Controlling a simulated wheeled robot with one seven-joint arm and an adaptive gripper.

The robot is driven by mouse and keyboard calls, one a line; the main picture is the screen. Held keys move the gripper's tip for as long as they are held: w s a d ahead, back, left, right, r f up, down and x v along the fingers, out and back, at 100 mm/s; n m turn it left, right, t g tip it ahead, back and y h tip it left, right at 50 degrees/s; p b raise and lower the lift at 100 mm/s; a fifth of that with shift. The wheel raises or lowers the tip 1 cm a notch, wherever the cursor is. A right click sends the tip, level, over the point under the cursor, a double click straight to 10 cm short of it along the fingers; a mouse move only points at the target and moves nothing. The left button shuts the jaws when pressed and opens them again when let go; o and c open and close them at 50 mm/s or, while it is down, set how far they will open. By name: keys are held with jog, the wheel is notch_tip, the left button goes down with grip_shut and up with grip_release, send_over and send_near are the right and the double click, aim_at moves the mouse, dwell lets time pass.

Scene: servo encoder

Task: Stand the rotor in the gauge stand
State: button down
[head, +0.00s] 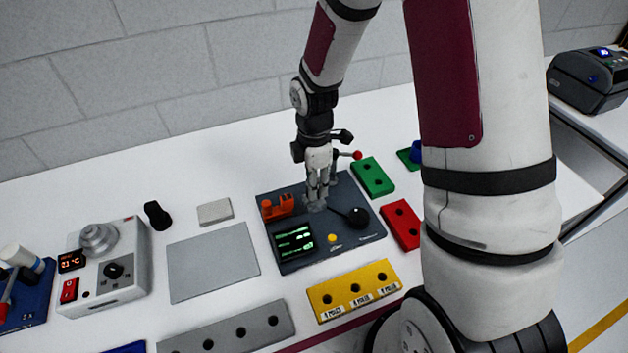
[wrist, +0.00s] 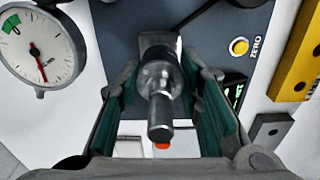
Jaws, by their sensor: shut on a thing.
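The rotor (wrist: 158,85) is a shiny metal cylinder with a thinner shaft end toward the wrist camera. My gripper (wrist: 162,98) is shut on it, with a green-padded finger on each side. The far end of the rotor overlaps a grey block (wrist: 158,40) on the dark panel; I cannot tell whether it touches or is seated. In the head view my gripper (head: 319,200) points down at the dark panel (head: 345,246), and its fingers hide most of the rotor. A white dial gauge (wrist: 40,46) with a red needle is beside the fingers in the wrist view.
The panel carries an orange fixture (head: 278,207), a green-lit screen (head: 293,241), a yellow button (head: 332,239) and a black disc (head: 357,217). Green (head: 372,177), red (head: 402,224) and yellow (head: 354,289) holed blocks stand around it. A bare grey plate (head: 213,262) lies left.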

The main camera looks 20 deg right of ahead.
jog(key=shift+f, duration=0.25)
jog(key=shift+f, duration=0.4)
jog(key=shift+f, duration=0.1)
jog(key=c, duration=0.7)
grip_release()
jog(key=shift+c, duration=0.2)
jog(key=shift+r+p, duration=1.25)
jog(key=shift+r, duration=2)
